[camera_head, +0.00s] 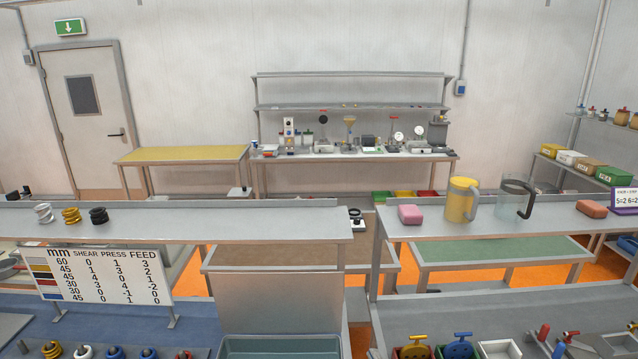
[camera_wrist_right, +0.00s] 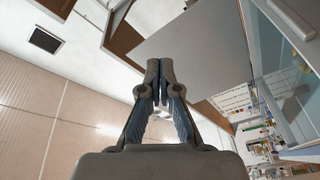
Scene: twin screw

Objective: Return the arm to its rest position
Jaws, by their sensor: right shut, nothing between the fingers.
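My right gripper (camera_wrist_right: 160,72) shows in the right wrist view, with its two fingertips drawn together and nothing held between them. It is clear of any object, with the room's wall and ceiling behind it at a tilt. Neither gripper shows in the head view. My left gripper is in no view.
The head view shows a near bench with a blue mat (camera_head: 252,304), a teal tray (camera_head: 265,347) and a number board (camera_head: 105,278). A raised shelf (camera_head: 230,222) carries spring-like coils. A right shelf carries a yellow mug (camera_head: 459,203) and a clear mug (camera_head: 508,200).

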